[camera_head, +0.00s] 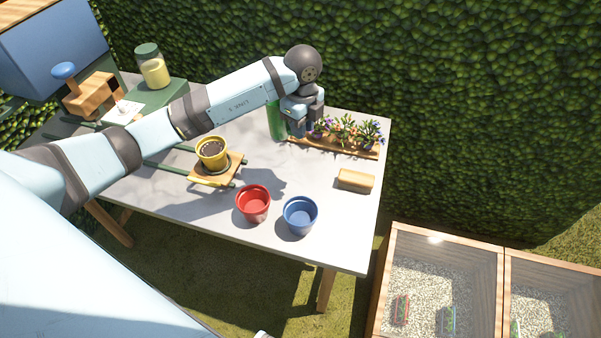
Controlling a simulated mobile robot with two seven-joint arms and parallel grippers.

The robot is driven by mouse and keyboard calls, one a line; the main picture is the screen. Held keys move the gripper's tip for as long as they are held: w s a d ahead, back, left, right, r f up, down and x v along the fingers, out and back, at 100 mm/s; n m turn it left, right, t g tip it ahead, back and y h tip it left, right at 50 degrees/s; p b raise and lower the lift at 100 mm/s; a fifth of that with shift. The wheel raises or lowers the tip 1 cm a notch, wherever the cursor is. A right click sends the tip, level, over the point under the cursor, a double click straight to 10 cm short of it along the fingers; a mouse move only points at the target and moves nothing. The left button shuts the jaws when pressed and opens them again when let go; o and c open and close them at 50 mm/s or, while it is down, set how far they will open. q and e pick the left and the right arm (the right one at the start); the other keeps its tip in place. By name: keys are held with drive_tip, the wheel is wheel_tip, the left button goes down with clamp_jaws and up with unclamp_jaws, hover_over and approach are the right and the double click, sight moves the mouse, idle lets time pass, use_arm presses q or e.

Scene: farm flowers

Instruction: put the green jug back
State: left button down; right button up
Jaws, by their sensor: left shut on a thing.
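The green jug (276,120) stands upright at the back of the grey table (330,221), just left of the flower tray. My left arm reaches across the table from the left, and my left gripper (297,124) points down at the jug's right side. It is shut on the jug; its fingertips are partly hidden by the wrist and the jug. I cannot tell whether the jug's base touches the table. My right gripper is not in view.
A wooden tray (335,148) with several flowers is close right of the gripper. A wooden block (355,180), red pot (253,204), blue pot (300,216) and yellow soil-filled pot (212,153) stand nearer. A glass jar (152,68) is back left. A hedge (480,110) rises behind.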

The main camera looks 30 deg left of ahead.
use_arm(q)
drive_tip(key=shift+f+p, duration=0.6)
drive_tip(key=shift+f, duration=7.8)
drive_tip(key=shift+f, duration=0.1)
drive_tip(key=c, duration=1)
unclamp_jaws()
drive_tip(key=shift+r, duration=0.2)
wheel_tip(320, 180, up, 12)
drive_tip(key=shift+f+b, duration=0.1)
drive_tip(key=shift+b, duration=0.3)
drive_tip(key=shift+d, duration=0.1)
